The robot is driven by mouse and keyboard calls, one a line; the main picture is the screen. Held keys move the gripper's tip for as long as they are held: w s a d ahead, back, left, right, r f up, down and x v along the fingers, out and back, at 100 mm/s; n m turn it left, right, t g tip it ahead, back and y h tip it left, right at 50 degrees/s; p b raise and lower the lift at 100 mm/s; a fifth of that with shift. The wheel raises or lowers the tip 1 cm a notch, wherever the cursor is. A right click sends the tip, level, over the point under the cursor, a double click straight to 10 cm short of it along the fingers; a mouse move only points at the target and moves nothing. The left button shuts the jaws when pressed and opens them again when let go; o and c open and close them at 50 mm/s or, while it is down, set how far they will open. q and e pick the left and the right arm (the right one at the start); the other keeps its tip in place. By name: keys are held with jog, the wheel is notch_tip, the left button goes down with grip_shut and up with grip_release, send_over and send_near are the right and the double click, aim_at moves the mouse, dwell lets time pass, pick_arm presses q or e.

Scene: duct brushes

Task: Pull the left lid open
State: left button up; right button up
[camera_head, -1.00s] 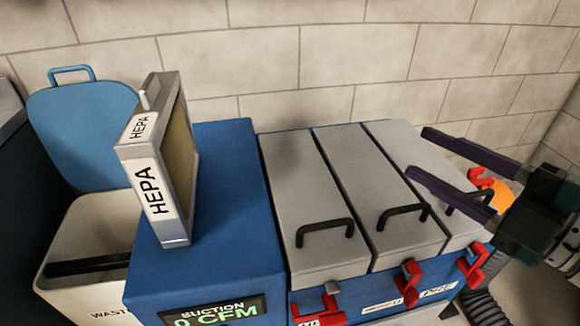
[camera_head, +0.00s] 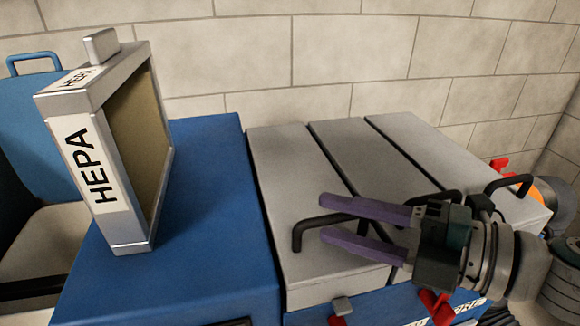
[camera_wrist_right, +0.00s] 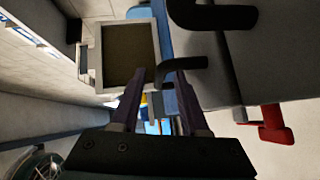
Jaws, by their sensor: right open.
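The left lid (camera_head: 280,170) is the leftmost of three long grey lids and lies shut on the blue box. Its black handle (camera_head: 300,232) stands near its front end. My right gripper (camera_head: 322,218) is open and comes in from the right. In the head view its purple fingers overlap the right part of that handle, with the bar showing between them. In the right wrist view a black handle (camera_wrist_right: 182,66) shows just past the fingertips (camera_wrist_right: 150,85). I cannot tell whether the fingers touch it. My left gripper is not in view.
A HEPA filter (camera_head: 95,175) stands on the blue housing (camera_head: 215,230) to the left. The middle lid (camera_head: 370,155) and right lid (camera_head: 430,140) are shut; my gripper partly covers the middle one. Red latches (camera_head: 437,305) line the front. A block wall stands behind.

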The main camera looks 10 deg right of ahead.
jog(key=shift+w+a+f, duration=0.1)
jog(key=shift+w+a, duration=0.35)
jog(key=shift+a, duration=0.05)
grip_shut()
dwell(1.2)
